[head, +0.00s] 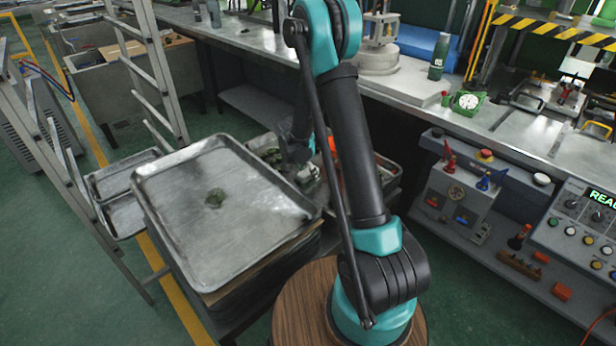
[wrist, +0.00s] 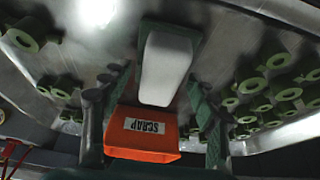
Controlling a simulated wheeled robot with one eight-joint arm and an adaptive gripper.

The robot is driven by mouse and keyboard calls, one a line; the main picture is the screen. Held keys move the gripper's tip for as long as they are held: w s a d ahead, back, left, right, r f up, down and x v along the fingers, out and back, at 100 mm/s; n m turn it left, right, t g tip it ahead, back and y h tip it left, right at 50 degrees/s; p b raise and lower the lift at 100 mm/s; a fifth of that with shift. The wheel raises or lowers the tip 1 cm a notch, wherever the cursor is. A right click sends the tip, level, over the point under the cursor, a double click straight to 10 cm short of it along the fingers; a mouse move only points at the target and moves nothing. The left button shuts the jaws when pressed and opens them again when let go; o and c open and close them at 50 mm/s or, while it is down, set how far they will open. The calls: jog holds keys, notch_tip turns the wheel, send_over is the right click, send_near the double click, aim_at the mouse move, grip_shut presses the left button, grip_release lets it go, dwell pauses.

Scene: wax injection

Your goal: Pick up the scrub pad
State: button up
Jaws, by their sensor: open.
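The likely scrub pad (wrist: 167,68) is a white block with a green layer along its edge, seen in the wrist view on a metal tray. My gripper (wrist: 156,78) is open, with one dark finger on each side of the view and the pad between and beyond the fingertips. I cannot tell how far the pad is from them. In the head view my gripper (head: 298,150) is low over the tray behind the front tray, and my arm hides part of that area. I cannot make out the pad there.
An orange box labelled SCRAP (wrist: 143,134) shows between the fingers. Several green ring-shaped parts (wrist: 262,100) lie on both sides of the pad.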

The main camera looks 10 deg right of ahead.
jog(key=shift+f, duration=0.25)
dwell(0.4)
jog(key=shift+c, duration=0.6)
jog(key=c, duration=0.7)
